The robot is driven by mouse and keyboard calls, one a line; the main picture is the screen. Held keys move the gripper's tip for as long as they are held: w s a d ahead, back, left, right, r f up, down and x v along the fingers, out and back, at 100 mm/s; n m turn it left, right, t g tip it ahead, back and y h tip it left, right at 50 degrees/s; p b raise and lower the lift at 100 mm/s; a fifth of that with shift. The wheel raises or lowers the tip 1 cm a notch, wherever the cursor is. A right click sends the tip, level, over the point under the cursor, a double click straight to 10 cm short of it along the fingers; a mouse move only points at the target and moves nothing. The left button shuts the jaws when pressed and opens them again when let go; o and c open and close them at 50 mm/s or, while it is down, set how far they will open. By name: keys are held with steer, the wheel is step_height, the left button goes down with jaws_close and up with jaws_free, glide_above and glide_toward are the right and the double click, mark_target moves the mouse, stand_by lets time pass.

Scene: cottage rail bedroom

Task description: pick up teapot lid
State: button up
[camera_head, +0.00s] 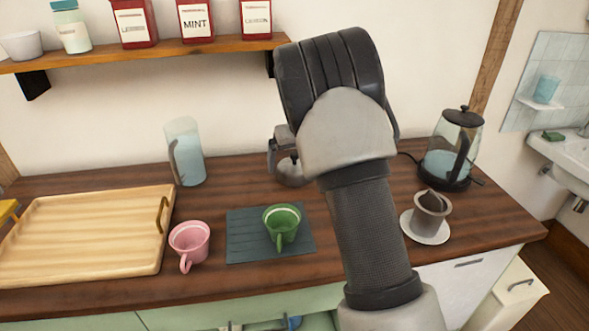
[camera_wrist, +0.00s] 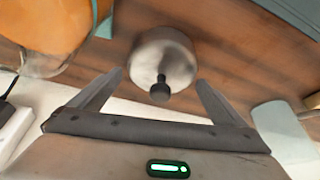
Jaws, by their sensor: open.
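A round grey metal teapot top, with the lid (camera_wrist: 176,62) and its black knob (camera_wrist: 160,92), shows in the wrist view. I cannot make out the seam between lid and pot. My gripper (camera_wrist: 160,78) is open, with one finger on each side of the knob and nothing visibly held. Whether the fingers touch the lid cannot be told. In the head view a grey metal pot (camera_head: 291,172) stands at the back of the counter, mostly hidden behind my arm. My gripper (camera_head: 273,152) shows there only in part, close to the pot.
On the wooden counter (camera_head: 350,285) are a wooden tray (camera_head: 85,235), a pink cup (camera_head: 189,241), a green cup (camera_head: 282,223) on a dark mat (camera_head: 245,245), a clear pitcher (camera_head: 185,150), a glass kettle (camera_head: 455,145) and a grey filter cup (camera_head: 430,215). A shelf (camera_head: 150,52) hangs above.

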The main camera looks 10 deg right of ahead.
steer(key=shift+w+a+f, duration=0.1)
steer(key=shift+w+f, duration=0.2)
steer(key=shift+f, duration=0.3)
steer(key=shift+c, duration=0.4)
steer(key=c, duration=1.2)
steer(key=shift+o, duration=0.2)
steer(key=shift+r, duration=0.1)
